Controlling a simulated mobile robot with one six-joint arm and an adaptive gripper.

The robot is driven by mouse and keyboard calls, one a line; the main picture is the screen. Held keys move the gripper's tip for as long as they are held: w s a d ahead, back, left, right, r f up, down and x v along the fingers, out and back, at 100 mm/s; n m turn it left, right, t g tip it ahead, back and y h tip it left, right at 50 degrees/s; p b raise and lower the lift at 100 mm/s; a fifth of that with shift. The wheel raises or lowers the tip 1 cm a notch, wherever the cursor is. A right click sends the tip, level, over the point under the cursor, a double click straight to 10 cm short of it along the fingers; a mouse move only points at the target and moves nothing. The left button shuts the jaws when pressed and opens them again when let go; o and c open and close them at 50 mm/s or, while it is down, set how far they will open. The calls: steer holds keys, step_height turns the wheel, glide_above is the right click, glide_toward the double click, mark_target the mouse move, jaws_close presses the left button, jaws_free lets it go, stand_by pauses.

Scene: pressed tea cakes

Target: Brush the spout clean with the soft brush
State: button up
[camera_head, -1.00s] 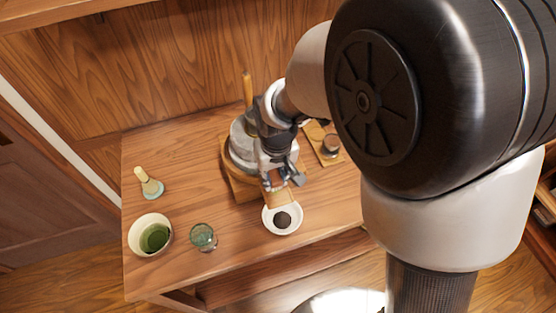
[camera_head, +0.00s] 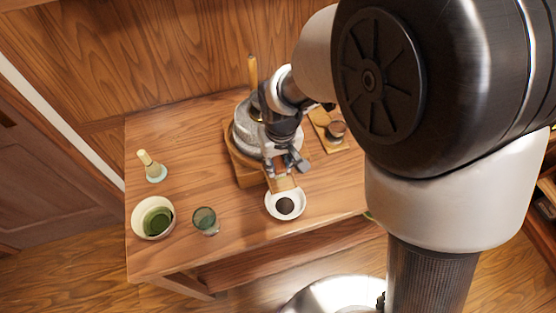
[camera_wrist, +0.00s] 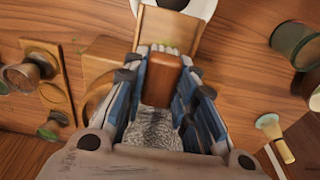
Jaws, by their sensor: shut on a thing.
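My gripper (camera_wrist: 167,88) is shut on the soft brush (camera_wrist: 163,76), a reddish-brown block with short pale-green bristles at its far end. The bristles are at the near part of the wooden spout (camera_wrist: 170,28); I cannot tell whether they press on it. In the head view my gripper (camera_head: 285,170) is above the spout (camera_head: 283,184), which sticks out from the grey stone mill (camera_head: 242,140) toward the front. A white dish (camera_head: 299,208) with a dark heap in it stands under the spout's end. The brush is mostly hidden in the head view.
A green glass (camera_head: 205,220), a bowl with green contents (camera_head: 138,221) and a whisk on a stand (camera_head: 152,167) are to the left. A wooden board (camera_head: 320,117) with small jars is to the right. The mill's upright handle (camera_head: 253,72) rises behind my wrist.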

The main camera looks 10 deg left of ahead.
mark_target(283, 187)
steer(key=shift+f+b, duration=0.3)
steer(key=shift+f, duration=0.3)
stand_by(0.6)
